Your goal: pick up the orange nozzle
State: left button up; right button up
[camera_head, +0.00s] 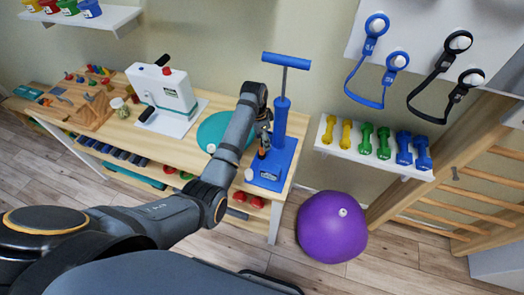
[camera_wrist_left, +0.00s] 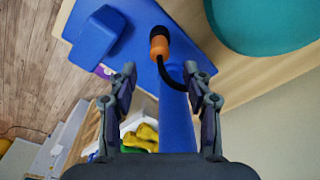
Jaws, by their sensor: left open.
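The orange nozzle (camera_wrist_left: 159,45) has a black end and a black hose. In the left wrist view it lies over the blue base of the pump, beyond my fingertips. The blue pump (camera_head: 282,118) stands upright on the table, with its base (camera_head: 272,170) at the table's right end. My left gripper (camera_head: 263,130) is beside the pump's cylinder, above the base. In the left wrist view my left gripper (camera_wrist_left: 164,78) is open, with the nozzle ahead of the gap and not between the fingers. The nozzle is small and partly hidden in the head view. My right gripper is not in view.
A teal disc (camera_head: 214,130) lies on the table left of the pump. A white device (camera_head: 163,92) and wooden boards stand further left. A shelf with dumbbells (camera_head: 375,155) is to the right. A purple ball (camera_head: 331,227) lies on the floor.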

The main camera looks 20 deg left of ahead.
aim_at(262, 147)
pick_arm(q)
notch_tip(262, 147, down, 5)
jog(key=shift+s+f+p, duration=0.1)
jog(key=shift+f+p, duration=0.05)
jog(key=shift+p, duration=0.55)
jog(key=shift+f, duration=0.15)
grip_shut()
